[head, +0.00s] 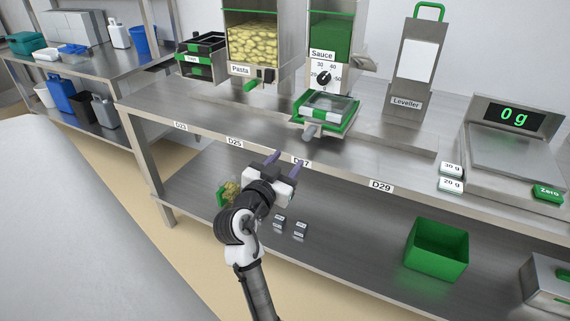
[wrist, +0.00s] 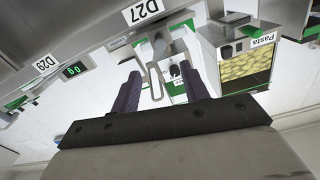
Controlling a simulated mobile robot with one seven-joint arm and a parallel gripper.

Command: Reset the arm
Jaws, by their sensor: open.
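My arm reaches up from the bottom of the head view. My gripper (head: 285,161) is open and empty, with its two purple-grey fingers apart in front of the bench edge, near the D27 label (head: 301,163). In the wrist view my gripper (wrist: 162,92) also shows both fingers spread with nothing between them. Beyond the fingers in that view are the bench edge and the sauce station, seen tilted. Part of the lower shelf is hidden behind my arm.
A tray with a green frame (head: 327,112) sits under the Sauce dispenser (head: 330,35). The Pasta dispenser (head: 253,40), Leveller (head: 410,75) and scale (head: 513,135) stand along the bench. The lower shelf holds a green bin (head: 436,250) and small dark weights (head: 300,230).

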